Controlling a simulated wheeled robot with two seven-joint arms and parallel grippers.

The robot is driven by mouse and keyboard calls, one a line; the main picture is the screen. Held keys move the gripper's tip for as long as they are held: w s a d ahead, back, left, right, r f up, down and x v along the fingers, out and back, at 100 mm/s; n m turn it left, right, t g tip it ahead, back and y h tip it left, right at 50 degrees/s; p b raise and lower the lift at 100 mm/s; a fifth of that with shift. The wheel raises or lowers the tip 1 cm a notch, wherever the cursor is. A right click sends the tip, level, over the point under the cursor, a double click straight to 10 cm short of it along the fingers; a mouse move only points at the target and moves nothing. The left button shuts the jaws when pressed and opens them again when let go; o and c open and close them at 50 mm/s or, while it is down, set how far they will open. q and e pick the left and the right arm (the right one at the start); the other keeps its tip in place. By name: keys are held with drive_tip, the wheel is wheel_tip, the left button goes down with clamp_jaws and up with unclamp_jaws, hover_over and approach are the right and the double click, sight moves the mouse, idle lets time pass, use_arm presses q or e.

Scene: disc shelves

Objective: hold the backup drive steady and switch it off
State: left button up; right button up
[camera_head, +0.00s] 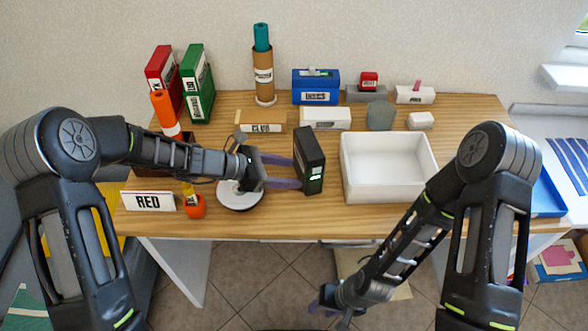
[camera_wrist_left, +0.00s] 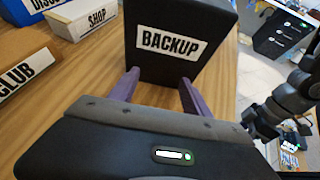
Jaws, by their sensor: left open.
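The backup drive (camera_head: 309,160) is a black upright box on the wooden table, left of the white bin. Its front face shows lit green marks. In the left wrist view its BACKUP label (camera_wrist_left: 170,43) faces me. My left gripper (camera_head: 296,173) is open, with its purple fingers reaching toward the drive's left side. In the left wrist view the fingertips (camera_wrist_left: 159,76) are close to the drive's labelled face; I cannot tell if they touch it. My right gripper (camera_head: 328,301) hangs low in front of the table, away from the drive; its jaw opening is unclear.
The white bin (camera_head: 373,194) stands right of the drive. A round white-topped thing (camera_head: 241,200) lies beneath my left gripper. The CLUB box (camera_head: 262,126) and another white-labelled box (camera_head: 326,118) stand behind. A RED sign (camera_head: 148,202) is at the left front.

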use_arm(q)
drive_tip(key=shift+w+d+f, duration=0.15)
drive_tip(key=shift+d+f, duration=0.2)
drive_tip(key=shift+d, duration=0.15)
drive_tip(key=shift+c, duration=0.3)
clamp_jaws()
drive_tip(key=c, duration=1.2)
unclamp_jaws()
drive_tip(key=o, duration=1.6)
